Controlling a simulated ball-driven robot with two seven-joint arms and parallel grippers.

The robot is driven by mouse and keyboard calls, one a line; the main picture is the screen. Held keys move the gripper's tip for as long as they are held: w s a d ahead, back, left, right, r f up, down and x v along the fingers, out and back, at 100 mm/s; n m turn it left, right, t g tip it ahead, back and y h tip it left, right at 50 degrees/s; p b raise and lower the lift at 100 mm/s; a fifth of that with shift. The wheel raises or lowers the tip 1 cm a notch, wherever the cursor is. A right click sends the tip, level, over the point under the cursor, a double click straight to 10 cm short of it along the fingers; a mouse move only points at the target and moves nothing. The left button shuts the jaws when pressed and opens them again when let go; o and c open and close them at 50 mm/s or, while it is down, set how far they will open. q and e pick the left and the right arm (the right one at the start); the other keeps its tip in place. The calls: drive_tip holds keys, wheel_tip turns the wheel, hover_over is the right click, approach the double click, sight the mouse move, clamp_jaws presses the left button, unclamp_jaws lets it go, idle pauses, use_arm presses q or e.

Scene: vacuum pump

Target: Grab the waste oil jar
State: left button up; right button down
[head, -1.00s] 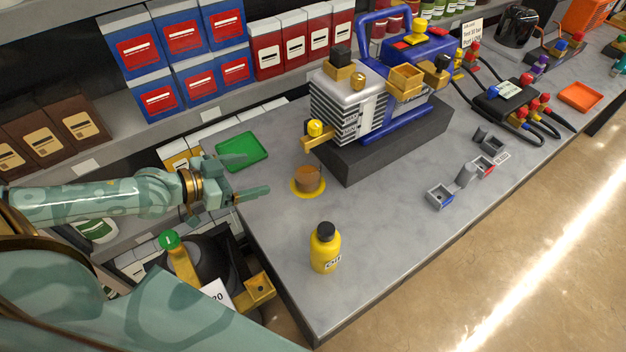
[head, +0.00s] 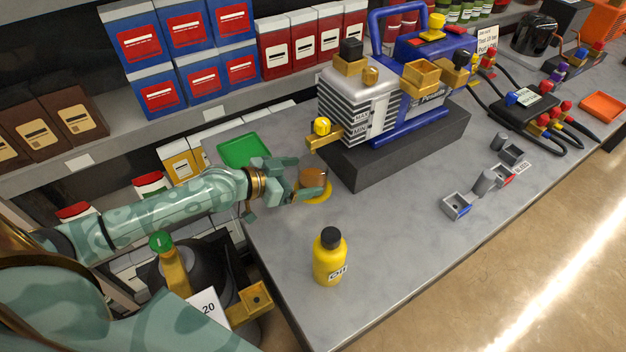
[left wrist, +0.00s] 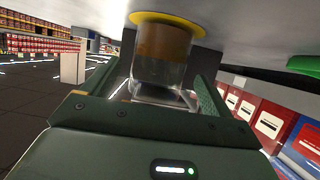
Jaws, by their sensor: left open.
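The waste oil jar (head: 313,177) is a small clear jar with brown oil in it. It stands on a yellow round mat (head: 326,196) on the grey counter, below the pump's yellow-knobbed drain. My left gripper (head: 308,180) is open, with its fingers on either side of the jar. In the left wrist view the jar (left wrist: 163,60) sits between the two fingers, and its clear end is near the palm. I cannot tell whether a finger touches it. My right gripper is not in view.
The vacuum pump (head: 375,105) stands on a dark block (head: 400,155) just behind the jar. A yellow oil bottle (head: 329,260) stands in front, and a green tray (head: 244,150) lies behind my left gripper. The counter between jar and bottle is clear.

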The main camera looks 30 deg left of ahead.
sight(313, 174)
use_arm(q)
drive_tip(key=x, duration=0.4)
drive_tip(key=shift+b, duration=0.35)
drive_tip(key=shift+s, duration=0.1)
drive_tip(key=c, duration=1.2)
drive_tip(key=shift+r, duration=0.15)
drive_tip(key=shift+c, duration=0.2)
